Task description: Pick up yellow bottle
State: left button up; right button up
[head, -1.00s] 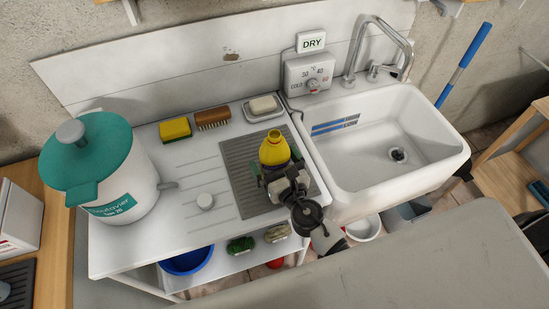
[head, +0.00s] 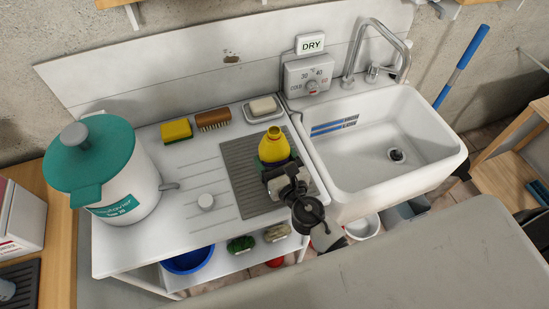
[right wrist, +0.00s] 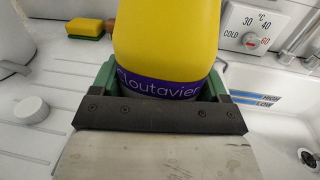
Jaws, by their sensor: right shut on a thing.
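The yellow bottle (head: 274,148) stands upright over the dark ribbed mat (head: 238,165), left of the sink. I cannot tell whether its base touches the mat. In the right wrist view the bottle (right wrist: 168,35) fills the upper middle, with a purple lettered label low on it. My right gripper (head: 273,166) is shut around its lower part. Its green fingers show on both sides of the label in the wrist view (right wrist: 165,92). The bottle's base is hidden behind the gripper. My left gripper is not in view.
A white sink (head: 378,165) with a tap is on the right. A teal-lidded pot (head: 118,180) stands on the left of the counter. A sponge (head: 176,130), a brush (head: 213,119) and a soap dish (head: 263,108) line the back. A small white knob (head: 205,202) sits left of the mat.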

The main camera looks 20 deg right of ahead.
aim_at(282, 160)
jog(key=r+p, duration=0.1)
jog(key=r, duration=0.2)
jog(key=shift+s+d+p, duration=0.2)
jog(key=shift+d+p, duration=0.15)
jog(key=shift+p, duration=0.05)
jog(key=s+d+r+p, duration=0.1)
jog(key=s+d+r, duration=0.4)
jog(key=d, duration=0.4)
jog(key=shift+s+d+r+p, duration=0.15)
jog(key=shift+d+r+p, duration=0.2)
jog(key=shift+r, duration=0.2)
jog(key=shift+a, duration=0.15)
